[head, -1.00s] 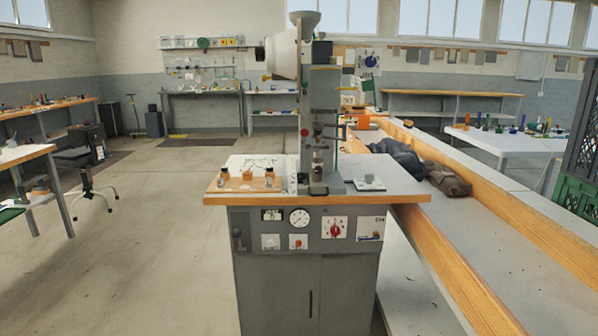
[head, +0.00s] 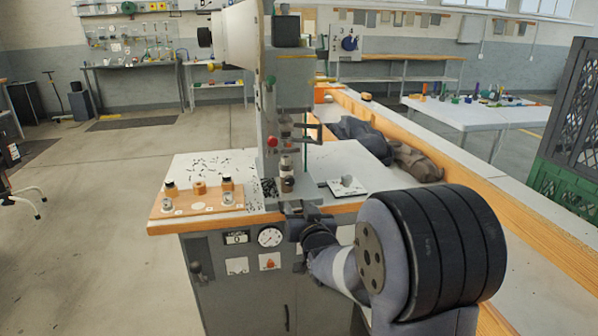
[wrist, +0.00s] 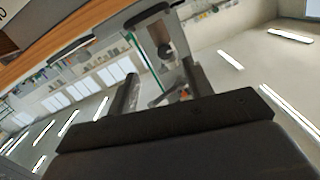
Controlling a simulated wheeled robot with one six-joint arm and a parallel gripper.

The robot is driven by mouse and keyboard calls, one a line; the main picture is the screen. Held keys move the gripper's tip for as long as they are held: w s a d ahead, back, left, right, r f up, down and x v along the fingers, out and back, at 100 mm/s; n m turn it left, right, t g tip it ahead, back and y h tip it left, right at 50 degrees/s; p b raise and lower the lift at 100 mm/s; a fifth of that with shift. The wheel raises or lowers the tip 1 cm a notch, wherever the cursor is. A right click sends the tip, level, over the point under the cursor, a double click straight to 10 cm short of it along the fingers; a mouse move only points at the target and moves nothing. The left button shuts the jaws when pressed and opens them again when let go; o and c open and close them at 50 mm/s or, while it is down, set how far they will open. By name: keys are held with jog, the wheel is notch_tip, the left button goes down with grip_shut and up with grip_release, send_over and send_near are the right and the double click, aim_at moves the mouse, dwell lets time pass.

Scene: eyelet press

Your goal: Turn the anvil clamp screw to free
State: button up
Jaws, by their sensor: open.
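The grey eyelet press (head: 290,85) stands on the white bench top with the wood edge. Its anvil post (head: 287,175), with light and dark bands, stands low at the front of the column. I cannot make out the anvil clamp screw; my gripper covers the base of the press. My gripper (head: 297,212) is just in front of that base, at the bench's front edge. In the wrist view my gripper (wrist: 163,88) has its two dark fingers apart, with nothing between them. The press (wrist: 158,40) shows beyond them, tilted. I cannot tell whether the fingers touch anything.
A wooden tray (head: 212,209) with small parts sits at the bench's left. A small plate with a knob (head: 347,186) lies right of the press. The cabinet front carries a gauge (head: 270,237) and switches. Dark cloth (head: 365,140) lies on the right ledge.

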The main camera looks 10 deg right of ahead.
aim_at(290, 183)
jog(key=shift+t, duration=0.3)
jog(key=w, duration=0.4)
jog(key=w+p, duration=0.1)
jog(key=w, duration=0.3)
jog(key=w+r, duration=0.1)
jog(key=w, duration=0.3)
jog(key=shift+a, duration=0.15)
jog(key=c, duration=1)
